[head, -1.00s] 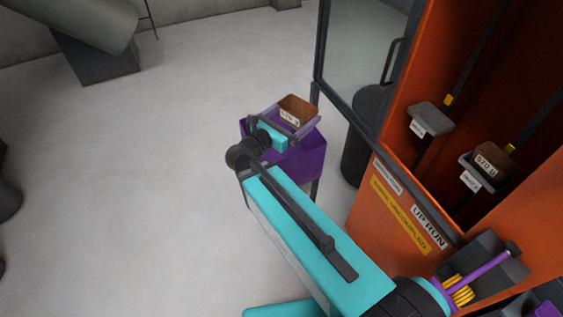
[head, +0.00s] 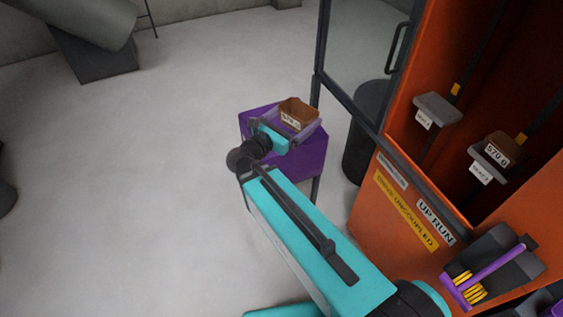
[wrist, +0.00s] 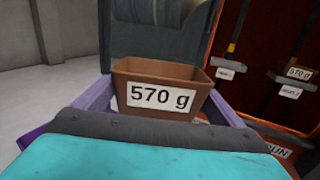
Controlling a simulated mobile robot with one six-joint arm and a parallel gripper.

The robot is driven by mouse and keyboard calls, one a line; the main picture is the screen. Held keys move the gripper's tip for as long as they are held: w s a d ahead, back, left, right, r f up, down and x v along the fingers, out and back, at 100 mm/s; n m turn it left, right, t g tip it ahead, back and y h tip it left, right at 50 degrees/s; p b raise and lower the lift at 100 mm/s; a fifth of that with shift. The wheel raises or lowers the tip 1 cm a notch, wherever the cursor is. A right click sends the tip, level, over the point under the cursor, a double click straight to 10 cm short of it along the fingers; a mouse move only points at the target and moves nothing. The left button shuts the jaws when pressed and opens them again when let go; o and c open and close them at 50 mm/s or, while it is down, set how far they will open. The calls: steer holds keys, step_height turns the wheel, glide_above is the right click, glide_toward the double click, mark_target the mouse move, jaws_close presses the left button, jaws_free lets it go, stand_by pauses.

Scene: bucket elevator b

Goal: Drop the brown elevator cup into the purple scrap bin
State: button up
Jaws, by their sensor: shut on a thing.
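The brown elevator cup (head: 297,112) is held between the purple fingers of my gripper (head: 294,125), over the purple scrap bin in the head view. In the wrist view the brown cup (wrist: 162,92) sits upright between the fingers, with a "570 g" label facing the camera. The purple scrap bin (head: 308,160) stands on legs beside the orange elevator casing. My gripper and the cup hide much of its top, so the cup's height above the bin is hard to tell.
The orange elevator casing (head: 400,215) stands at right, with another brown cup (head: 503,149) on a grey bracket inside.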

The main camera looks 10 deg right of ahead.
step_height(320, 180, down, 8)
steer(key=b, duration=0.6)
steer(key=shift+r, duration=0.25)
steer(key=shift+s, duration=0.1)
